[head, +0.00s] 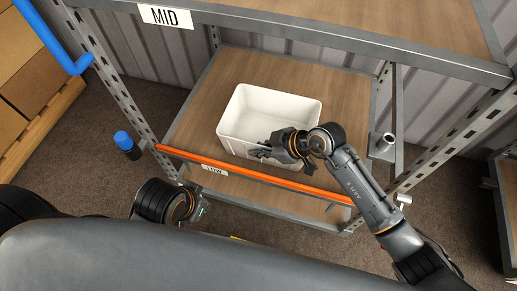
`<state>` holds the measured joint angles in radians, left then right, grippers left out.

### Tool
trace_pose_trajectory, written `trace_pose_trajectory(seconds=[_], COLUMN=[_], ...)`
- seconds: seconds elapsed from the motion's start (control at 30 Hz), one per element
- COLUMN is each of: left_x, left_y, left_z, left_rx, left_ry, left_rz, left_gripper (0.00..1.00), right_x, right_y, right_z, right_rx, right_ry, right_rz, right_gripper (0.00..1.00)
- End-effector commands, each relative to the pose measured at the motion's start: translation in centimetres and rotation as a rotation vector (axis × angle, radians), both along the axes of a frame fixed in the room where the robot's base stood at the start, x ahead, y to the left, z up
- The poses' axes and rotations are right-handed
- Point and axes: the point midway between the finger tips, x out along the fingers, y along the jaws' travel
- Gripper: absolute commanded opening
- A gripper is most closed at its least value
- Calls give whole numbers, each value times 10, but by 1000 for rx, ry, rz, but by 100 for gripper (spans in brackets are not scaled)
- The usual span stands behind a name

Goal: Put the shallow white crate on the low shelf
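The white crate (290,104) is empty and rests on the wooden board of the low shelf (225,80), behind the label that reads LOW. My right gripper (262,152) is at the crate's near wall, toward its right part. Its dark fingers overlap that wall in the picture. I cannot tell whether they are closed on the rim or only beside it. My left arm's wrist (163,201) is in front of the shelf, at its near left corner, apart from the crate. Its fingers are mostly hidden, so their state is unclear.
An orange bar (250,174) runs along the low shelf's front edge. Perforated metal posts (118,93) stand at the sides. Cardboard boxes (32,82) are at the far left. The board has free room around the crate.

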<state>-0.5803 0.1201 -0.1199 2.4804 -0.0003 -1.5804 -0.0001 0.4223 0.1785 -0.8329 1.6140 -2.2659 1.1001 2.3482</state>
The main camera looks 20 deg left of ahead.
Motion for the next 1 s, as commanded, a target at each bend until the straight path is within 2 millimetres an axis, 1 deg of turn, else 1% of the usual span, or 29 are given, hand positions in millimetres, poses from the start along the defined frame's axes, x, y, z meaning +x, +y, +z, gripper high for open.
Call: trace_pose_trajectory(seconds=[0.07,0.17,0.2,0.57,0.67,0.73,0.9,0.93,0.97,1.0], left_x=[0,0,0,0,0,0,0,1,4,7], left_y=[0,0,0,0,0,0,0,0,-1,-1], left_z=[1,1,1,0,6,11,24,25,15,1], left_rx=[0,0,0,0,0,0,0,-2,-1,0], left_ry=[0,0,0,0,0,0,-1,-5,1,14], left_rz=[0,0,0,0,0,0,0,0,0,-1], left_gripper=[0,0,0,0,0,0,0,0,0,0], right_x=[1,0,0,0,-1,-2,-7,-7,-8,-8], right_y=[1,0,0,0,-8,-16,-44,-48,-51,-56], right_z=[1,-1,-1,1,10,20,48,50,54,58], right_rx=[3,0,0,1,-1,1,0,-1,0,0], right_ry=[-3,0,0,-1,0,-1,-1,0,-1,-1], right_rz=[0,0,0,0,-2,-1,-1,-2,-2,-2], right_gripper=[0,20,28,28,28,28,28,28,28,28])
